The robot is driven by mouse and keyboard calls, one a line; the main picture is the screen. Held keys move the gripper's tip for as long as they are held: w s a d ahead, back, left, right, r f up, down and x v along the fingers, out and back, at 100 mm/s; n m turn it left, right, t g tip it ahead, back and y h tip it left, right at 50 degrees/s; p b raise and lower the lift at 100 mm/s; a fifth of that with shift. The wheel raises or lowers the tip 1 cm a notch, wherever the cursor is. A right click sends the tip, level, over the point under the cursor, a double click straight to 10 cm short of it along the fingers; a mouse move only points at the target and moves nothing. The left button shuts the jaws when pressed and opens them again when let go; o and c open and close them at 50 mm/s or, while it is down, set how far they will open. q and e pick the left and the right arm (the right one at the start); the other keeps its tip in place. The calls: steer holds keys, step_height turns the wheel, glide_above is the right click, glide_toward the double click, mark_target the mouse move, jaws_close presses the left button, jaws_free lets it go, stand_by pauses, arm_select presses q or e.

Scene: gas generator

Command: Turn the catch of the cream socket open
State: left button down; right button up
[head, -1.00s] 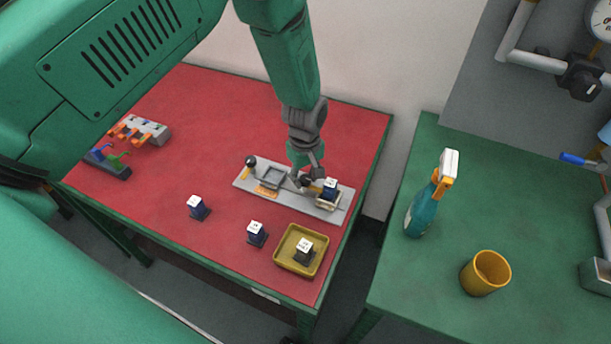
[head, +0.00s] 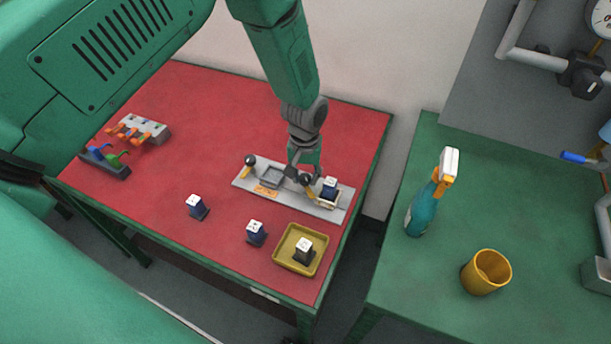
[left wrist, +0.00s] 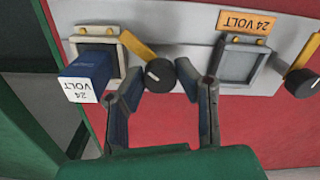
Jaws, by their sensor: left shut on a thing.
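The cream socket (head: 327,202) sits at the right end of a grey plate and holds a blue block with a white top (head: 330,188). In the left wrist view the cream socket (left wrist: 117,60) is at the upper left, with the blue block (left wrist: 90,70) standing in it. Its catch, a yellow lever with a black knob (left wrist: 160,75), slants away from the socket's corner. My left gripper (head: 304,177) is at this catch. In the left wrist view its fingers (left wrist: 160,82) are on either side of the knob, shut on it. My right gripper is not in view.
A grey socket (left wrist: 240,65) with a 24 VOLT label and its own black-knobbed catch (head: 250,160) is on the same plate. Blue blocks (head: 196,207) and a yellow tray (head: 278,258) lie in front. A spray bottle (head: 424,208) and cup (head: 485,272) stand on the green table.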

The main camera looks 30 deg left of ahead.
arm_select(q)
steer(key=m, duration=0.5)
steer(key=shift+w+r+m, duration=0.1)
steer(key=shift+w+m, duration=0.15)
steer(key=shift+m, duration=2.15)
steer(key=shift+w, duration=0.1)
steer(key=c, duration=1.3)
jaws_free()
steer(key=shift+o, duration=0.5)
